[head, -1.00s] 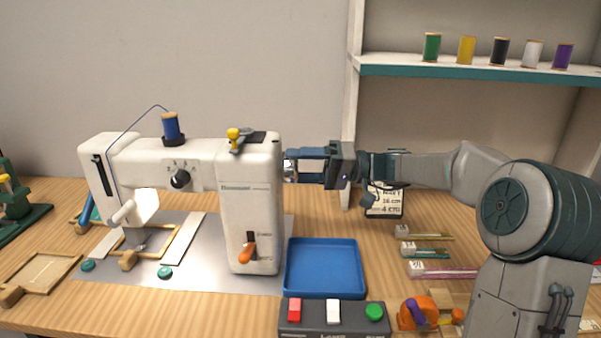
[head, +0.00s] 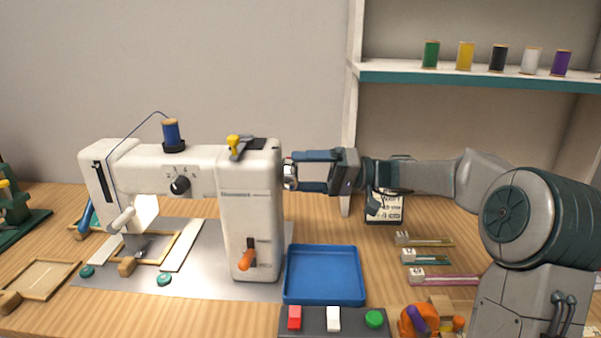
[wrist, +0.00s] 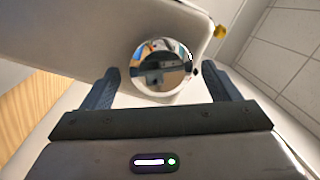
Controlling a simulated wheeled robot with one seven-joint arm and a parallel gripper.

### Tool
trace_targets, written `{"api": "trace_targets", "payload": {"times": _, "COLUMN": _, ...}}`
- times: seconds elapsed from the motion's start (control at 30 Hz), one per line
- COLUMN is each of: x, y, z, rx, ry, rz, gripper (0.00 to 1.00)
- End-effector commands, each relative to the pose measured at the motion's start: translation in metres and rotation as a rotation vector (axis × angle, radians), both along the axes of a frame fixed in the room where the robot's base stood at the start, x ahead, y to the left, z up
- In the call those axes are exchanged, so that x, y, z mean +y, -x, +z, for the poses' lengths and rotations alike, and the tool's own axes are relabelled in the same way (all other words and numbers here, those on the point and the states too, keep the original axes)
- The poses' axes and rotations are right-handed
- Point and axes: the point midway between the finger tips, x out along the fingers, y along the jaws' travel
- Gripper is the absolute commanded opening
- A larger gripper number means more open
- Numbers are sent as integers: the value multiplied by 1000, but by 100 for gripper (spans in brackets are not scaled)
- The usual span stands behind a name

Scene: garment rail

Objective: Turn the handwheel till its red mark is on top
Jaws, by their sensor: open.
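The handwheel (wrist: 162,68) is a shiny chrome disc on the right end of the white sewing machine (head: 250,205). In the head view the handwheel (head: 290,173) shows edge-on as a small bright piece. My gripper (head: 301,171) is open, with its fingertips close to the wheel from the right. In the wrist view my gripper (wrist: 159,76) has one finger on each side of the wheel, with gaps to it. I cannot make out a red mark; the wheel face mirrors its surroundings.
A blue tray (head: 325,299) lies below the gripper. A control box (head: 352,318) with red, white and green buttons stands in front. A teal-edged shelf (head: 480,75) with thread spools is at the upper right. A yellow-topped part (head: 233,143) sits on the machine.

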Motion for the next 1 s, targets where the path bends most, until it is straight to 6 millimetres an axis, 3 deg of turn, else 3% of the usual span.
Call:
{"api": "trace_targets", "payload": {"times": 0.5, "x": -107, "y": -9, "z": -4, "rx": 0, "ry": 1, "rz": -3, "gripper": 82}}
{"api": "trace_targets", "payload": {"times": 0.7, "x": -125, "y": -10, "z": -6, "rx": 0, "ry": 2, "rz": -1, "gripper": 82}}
{"api": "trace_targets", "payload": {"times": 1.0, "x": -127, "y": -10, "z": -6, "rx": 0, "ry": 1, "rz": 0, "gripper": 82}}
